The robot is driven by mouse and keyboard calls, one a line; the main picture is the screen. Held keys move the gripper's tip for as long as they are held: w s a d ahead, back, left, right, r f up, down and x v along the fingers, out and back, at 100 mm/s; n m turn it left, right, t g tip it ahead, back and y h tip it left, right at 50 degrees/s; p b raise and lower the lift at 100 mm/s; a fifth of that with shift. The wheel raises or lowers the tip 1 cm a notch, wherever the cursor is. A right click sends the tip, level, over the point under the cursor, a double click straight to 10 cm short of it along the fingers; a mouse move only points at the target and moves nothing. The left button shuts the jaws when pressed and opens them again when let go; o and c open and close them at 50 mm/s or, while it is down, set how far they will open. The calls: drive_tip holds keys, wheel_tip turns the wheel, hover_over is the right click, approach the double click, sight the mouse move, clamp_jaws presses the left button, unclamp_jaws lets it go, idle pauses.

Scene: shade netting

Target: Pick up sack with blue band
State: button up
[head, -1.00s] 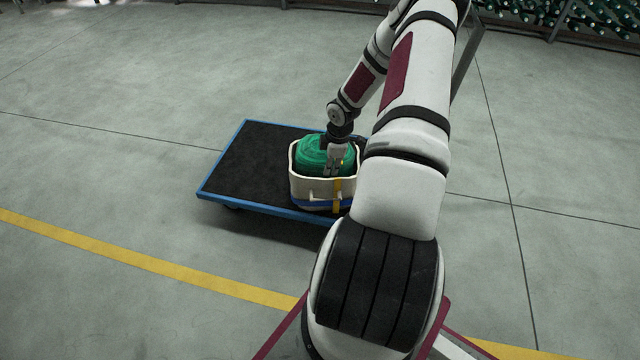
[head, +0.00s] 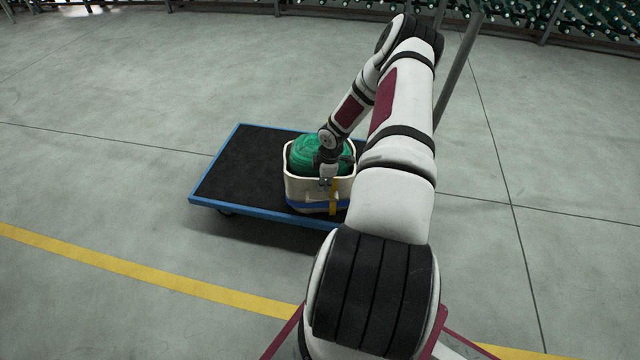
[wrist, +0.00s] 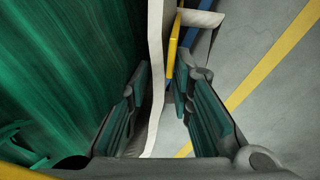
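The cream sack with blue band (head: 301,190) stands upright on the cart, open at the top and filled with green netting (head: 303,152). A yellow strap runs down its near side. My gripper (head: 327,181) reaches down at the sack's near rim. In the wrist view my gripper (wrist: 161,76) is open, with one finger on each side of the sack's wall (wrist: 155,50). The left finger is inside by the green netting (wrist: 65,70), the right finger outside by the yellow strap (wrist: 174,45). Gaps show beside the wall; contact at the tips is unclear.
The flat cart (head: 240,175) has a black deck and blue edge; its left part is bare. A yellow floor line (head: 140,267) crosses in front. Racks of dark green items (head: 560,15) stand at the back. The floor around the cart is clear. My arm hides the cart's right end.

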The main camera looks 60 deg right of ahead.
drive_tip(key=shift+s+a+f, duration=0.2)
drive_tip(key=shift+a+f, duration=0.2)
drive_tip(key=shift+f, duration=0.4)
drive_tip(key=shift+c, duration=0.5)
clamp_jaws()
drive_tip(key=shift+w+d+r, duration=0.15)
